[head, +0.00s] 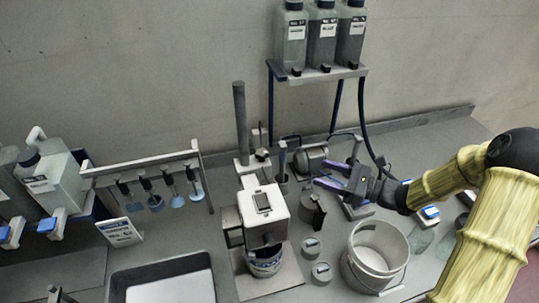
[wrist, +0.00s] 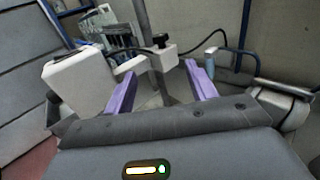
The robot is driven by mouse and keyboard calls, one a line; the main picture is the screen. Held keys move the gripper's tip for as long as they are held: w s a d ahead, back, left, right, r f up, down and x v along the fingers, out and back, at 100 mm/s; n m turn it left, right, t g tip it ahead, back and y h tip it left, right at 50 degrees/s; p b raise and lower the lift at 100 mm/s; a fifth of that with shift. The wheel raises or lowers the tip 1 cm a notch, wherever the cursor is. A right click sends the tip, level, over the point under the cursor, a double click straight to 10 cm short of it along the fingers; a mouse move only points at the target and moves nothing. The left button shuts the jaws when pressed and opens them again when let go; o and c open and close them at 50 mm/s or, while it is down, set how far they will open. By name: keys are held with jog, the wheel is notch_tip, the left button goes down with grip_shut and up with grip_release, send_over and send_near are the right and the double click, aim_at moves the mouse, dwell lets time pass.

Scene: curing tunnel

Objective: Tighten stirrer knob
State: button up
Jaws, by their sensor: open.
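The stirrer is a white box-shaped head (head: 264,207) on an upright grey post (head: 240,115), over a small tub (head: 265,262). In the wrist view a black knob (wrist: 160,40) sits on a white clamp block (wrist: 158,56) near the post (wrist: 143,20). The white head (wrist: 78,82) shows at the left there. My gripper (head: 325,176) is to the right of the stirrer in the head view, with purple fingers apart and nothing between them. In the wrist view my gripper (wrist: 160,70) faces the clamp, and the knob appears beyond the fingertips, apart from them.
A white bucket (head: 350,270) stands below my arm. A metal cylinder (head: 312,157) lies behind my gripper. A shelf (head: 325,74) with bottles stands at the back. A rack with hanging tools (head: 140,167) and a tray (head: 117,278) are at the left.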

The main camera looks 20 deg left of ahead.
aim_at(269, 162)
jog(key=w+a+p, duration=0.1)
jog(key=a+p, duration=0.1)
jog(key=a, duration=0.3)
jog(key=w+a+p, duration=0.1)
jog(key=a+p, duration=0.1)
jog(key=a, duration=0.4)
jog(key=w+a+p, duration=0.1)
jog(key=a, duration=0.5)
jog(key=shift+a+p, duration=0.1)
jog(key=shift+p, duration=0.3)
jog(key=shift+c, duration=0.5)
jog(key=c, duration=0.9)
